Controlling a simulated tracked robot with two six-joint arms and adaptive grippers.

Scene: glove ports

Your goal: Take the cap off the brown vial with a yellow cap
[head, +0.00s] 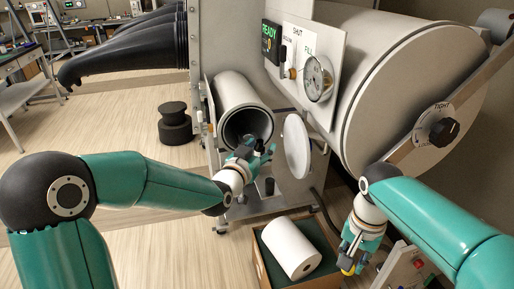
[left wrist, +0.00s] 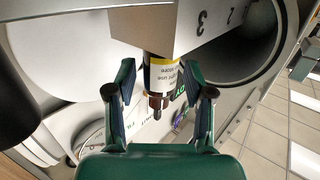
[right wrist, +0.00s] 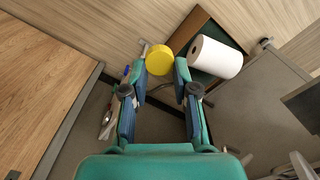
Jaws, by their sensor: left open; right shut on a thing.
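The brown vial (left wrist: 162,78), with a white and yellow label, shows in the left wrist view against a pale block marked with numbers. Its narrow brown neck is bare, with no yellow cap on it. My left gripper (left wrist: 161,100) is open, with one finger on each side of the vial and gaps between. In the head view, my left gripper (head: 262,154) is by the mouth of the small round port. My right gripper (right wrist: 160,72) is shut on the yellow cap (right wrist: 159,60). The cap also shows in the head view (head: 348,270), low at the right, well apart from the vial.
The small port (head: 240,100) is open, with its round white door (head: 297,146) swung to the right. A box holding a white roll (head: 291,248) stands below. The large chamber (head: 385,85) is at the right.

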